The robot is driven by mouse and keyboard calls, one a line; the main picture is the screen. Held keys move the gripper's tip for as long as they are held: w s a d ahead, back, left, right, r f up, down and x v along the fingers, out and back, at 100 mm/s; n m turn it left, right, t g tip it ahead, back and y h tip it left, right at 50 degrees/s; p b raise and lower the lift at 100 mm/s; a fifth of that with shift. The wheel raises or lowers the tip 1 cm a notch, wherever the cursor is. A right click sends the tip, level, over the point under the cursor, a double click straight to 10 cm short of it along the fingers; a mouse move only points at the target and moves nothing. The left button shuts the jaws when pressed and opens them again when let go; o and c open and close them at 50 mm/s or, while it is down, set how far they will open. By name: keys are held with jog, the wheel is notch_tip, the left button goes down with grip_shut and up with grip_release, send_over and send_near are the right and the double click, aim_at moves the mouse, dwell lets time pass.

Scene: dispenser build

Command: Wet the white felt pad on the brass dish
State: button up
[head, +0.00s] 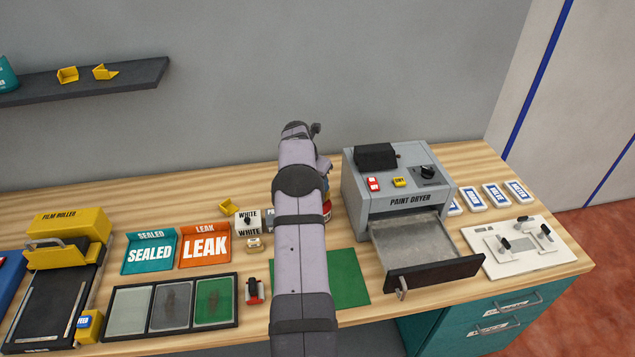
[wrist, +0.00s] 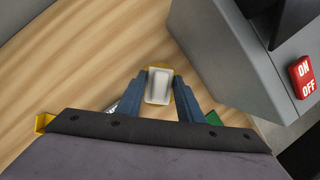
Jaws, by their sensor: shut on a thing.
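In the wrist view my gripper (wrist: 159,98) has its blue fingers shut on a small whitish, box-like thing (wrist: 158,88) with a yellow edge at its far side. I cannot tell for sure what it is. In the head view my arm hides most of the gripper; a bit of blue and a red-banded thing (head: 327,211) show at its right edge. A small tan dish (head: 253,245) with a pale top, seemingly the brass dish and white felt pad, sits on the bench left of my arm. Whether the pad is wet does not show.
A white dispenser (head: 247,223) marked WHITE stands behind the dish. A green mat (head: 348,279) lies partly under the arm. The SEALED tray (head: 149,252) and LEAK tray (head: 205,246) are left.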

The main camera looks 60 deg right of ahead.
jog(key=shift+f+b, duration=0.5)
jog(key=shift+f, duration=0.65)
dwell(2.0)
jog(key=shift+r+p, duration=2.8)
jog(key=shift+r, duration=0.8)
jog(key=shift+w, duration=0.1)
